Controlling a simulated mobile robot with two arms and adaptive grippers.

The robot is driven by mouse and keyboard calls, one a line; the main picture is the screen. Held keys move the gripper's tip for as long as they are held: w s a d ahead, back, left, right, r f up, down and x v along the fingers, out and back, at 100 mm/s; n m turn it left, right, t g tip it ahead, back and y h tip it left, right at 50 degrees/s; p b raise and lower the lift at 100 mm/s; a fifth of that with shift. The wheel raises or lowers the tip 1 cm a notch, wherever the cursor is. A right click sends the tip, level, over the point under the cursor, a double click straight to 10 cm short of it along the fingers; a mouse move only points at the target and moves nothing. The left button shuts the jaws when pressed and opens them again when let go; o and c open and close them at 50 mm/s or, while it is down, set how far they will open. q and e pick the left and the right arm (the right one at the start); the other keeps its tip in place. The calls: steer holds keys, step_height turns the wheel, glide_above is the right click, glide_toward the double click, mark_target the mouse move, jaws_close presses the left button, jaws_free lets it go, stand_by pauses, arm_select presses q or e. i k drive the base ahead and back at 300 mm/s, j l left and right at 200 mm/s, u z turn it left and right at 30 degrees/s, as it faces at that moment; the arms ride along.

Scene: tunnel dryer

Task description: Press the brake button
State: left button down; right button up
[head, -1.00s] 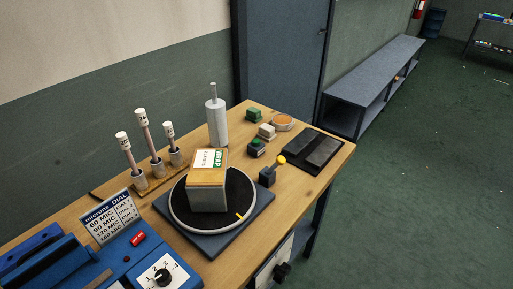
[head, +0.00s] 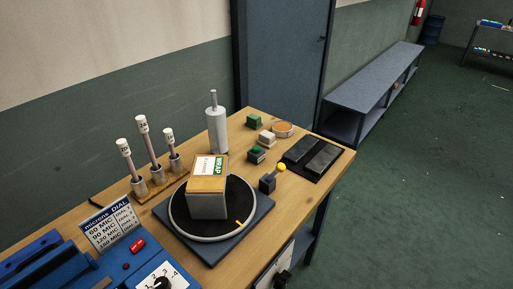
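No control in the head view carries a readable brake label, so I cannot tell which one is the brake button. A round black turntable (head: 240,197) on a blue-grey base carries a carton labelled WRAP (head: 207,201). Neither of my grippers is in view.
A blue machine with a dial (head: 161,284) and a red switch (head: 137,245) fills the near left. Several capped rods (head: 153,148), a grey cylinder (head: 217,132) and a black pad (head: 299,170) occupy the wooden bench (head: 197,271). Green floor lies open right.

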mark_target(255, 149)
steer(key=l+u, duration=0.2)
steer(key=u, duration=0.25)
steer(key=l+u, duration=0.25)
steer(key=u, duration=0.2)
steer(key=l+u, duration=0.1)
steer(key=l, duration=0.3)
steer(key=k+l, duration=0.15)
steer(key=l, duration=0.25)
steer(key=k+l+u, duration=0.15)
steer(key=l, duration=0.25)
steer(key=l+u, duration=0.1)
steer(key=l, duration=0.35)
steer(key=k+l+u, duration=0.1)
steer(key=l, duration=0.25)
steer(key=k+l, duration=0.2)
steer(key=l, duration=0.2)
steer(key=u, duration=0.05)
